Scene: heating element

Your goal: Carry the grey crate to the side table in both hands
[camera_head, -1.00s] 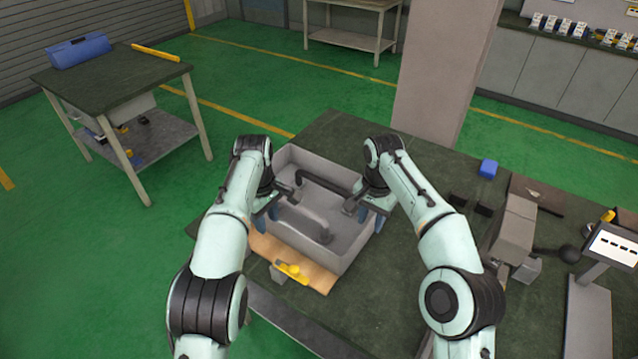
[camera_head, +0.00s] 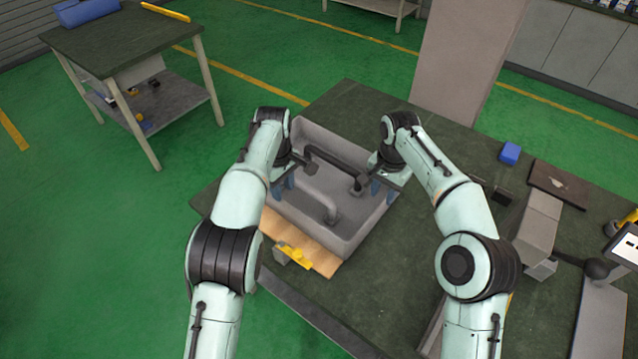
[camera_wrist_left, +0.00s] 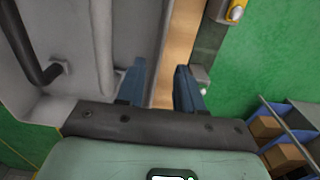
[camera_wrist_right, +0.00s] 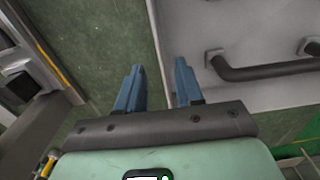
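The grey crate (camera_head: 349,240) sits on the dark-topped workbench (camera_head: 455,300), over or beside a light wooden board (camera_head: 310,251). Inside it lie a black bent bar (camera_head: 335,162) and a grey curved pipe (camera_head: 320,200). My left gripper (camera_head: 283,187) is at its left wall. In the left wrist view the fingers (camera_wrist_left: 163,85) are apart, one over the crate side, one over the board side. My right gripper (camera_head: 383,190) is at the right wall. In the right wrist view its fingers (camera_wrist_right: 157,88) are apart on either side of the wall edge. A likely side table (camera_head: 125,45) stands at back left.
The table at back left holds a blue case (camera_head: 88,12) and a yellow bar (camera_head: 166,12). A pillar (camera_head: 465,60) rises behind the workbench. A blue block (camera_head: 510,153) and a vise-like grey device (camera_head: 540,235) are right of the crate.

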